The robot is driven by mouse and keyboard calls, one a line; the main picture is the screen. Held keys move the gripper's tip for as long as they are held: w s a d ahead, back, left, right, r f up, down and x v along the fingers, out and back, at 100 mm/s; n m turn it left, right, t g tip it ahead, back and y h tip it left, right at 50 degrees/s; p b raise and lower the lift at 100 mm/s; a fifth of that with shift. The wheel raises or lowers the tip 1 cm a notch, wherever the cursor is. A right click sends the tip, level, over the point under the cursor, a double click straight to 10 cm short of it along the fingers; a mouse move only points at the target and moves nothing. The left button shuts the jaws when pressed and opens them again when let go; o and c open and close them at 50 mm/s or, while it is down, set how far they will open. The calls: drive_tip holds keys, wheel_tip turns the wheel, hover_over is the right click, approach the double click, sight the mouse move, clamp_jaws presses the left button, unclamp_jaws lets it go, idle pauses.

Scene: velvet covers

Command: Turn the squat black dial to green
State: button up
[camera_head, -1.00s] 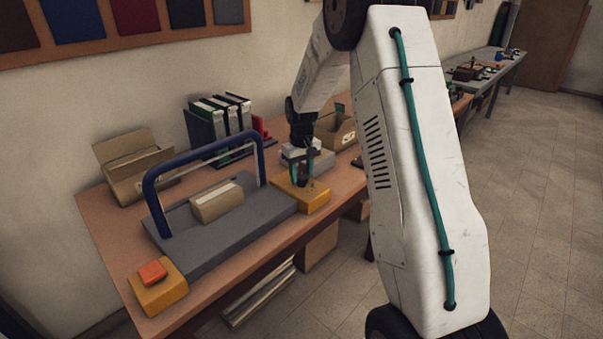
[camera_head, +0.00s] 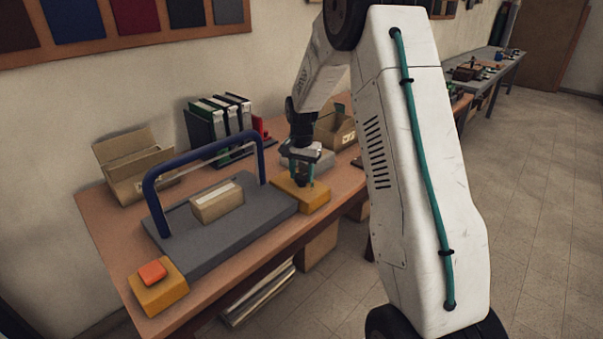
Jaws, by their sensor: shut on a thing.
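The squat black dial (camera_head: 303,182) sits on top of a yellow-orange box (camera_head: 309,202) at the right end of the grey machine. My gripper (camera_head: 303,176) points down over this box and is shut on the dial. Its fingers cover most of the dial, so its pointer and any green mark cannot be made out.
A blue arch (camera_head: 155,200) spans the grey machine bed (camera_head: 222,241), with a cardboard box (camera_head: 217,201) on the bed. A second yellow box with an orange button (camera_head: 152,272) stands at the front left. Binders (camera_head: 205,133) and an open carton (camera_head: 130,165) stand behind.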

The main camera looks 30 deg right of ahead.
sight(302, 175)
drive_tip(key=m, duration=0.3)
drive_tip(key=shift+w+d+r+m, duration=0.1)
drive_tip(key=shift+m, duration=2)
drive_tip(key=o, duration=1)
wheel_tip(302, 175, up, 8)
drive_tip(key=shift+f, duration=0.15)
